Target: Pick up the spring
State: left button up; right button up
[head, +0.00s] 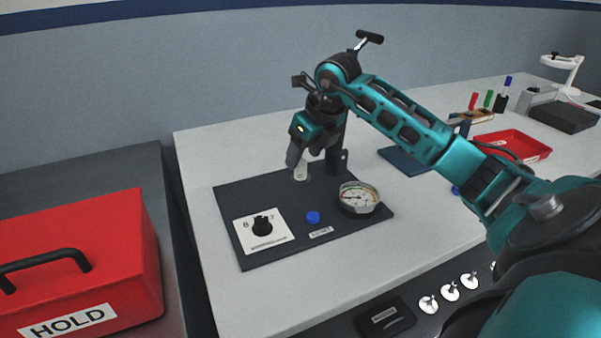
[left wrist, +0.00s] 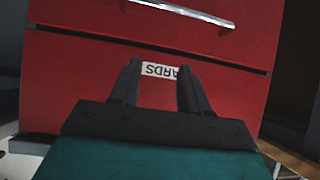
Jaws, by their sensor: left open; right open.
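I cannot make out a spring in either view. My right gripper (head: 303,160) is open in the head view, pointing down over the back of a dark board (head: 284,208). A small pale piece (head: 301,172) shows right at its fingertips; I cannot tell what it is or whether they touch it. The gripper and arm hide part of the board's back. My left gripper (left wrist: 159,82) is open and empty in the left wrist view, in front of a red drawer front with a partly covered white label (left wrist: 160,70).
The board carries a black knob (head: 262,226), a blue button (head: 313,217) and a round gauge (head: 358,198). A red HOLD box (head: 90,260) stands at left. A red tray (head: 515,145) and pens are at back right. Bare white table lies left of the board.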

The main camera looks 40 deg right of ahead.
aim_at(300, 163)
jog(key=x, duration=0.4)
jog(key=shift+w+d, duration=0.1)
jog(key=shift+c, duration=0.3)
grip_shut()
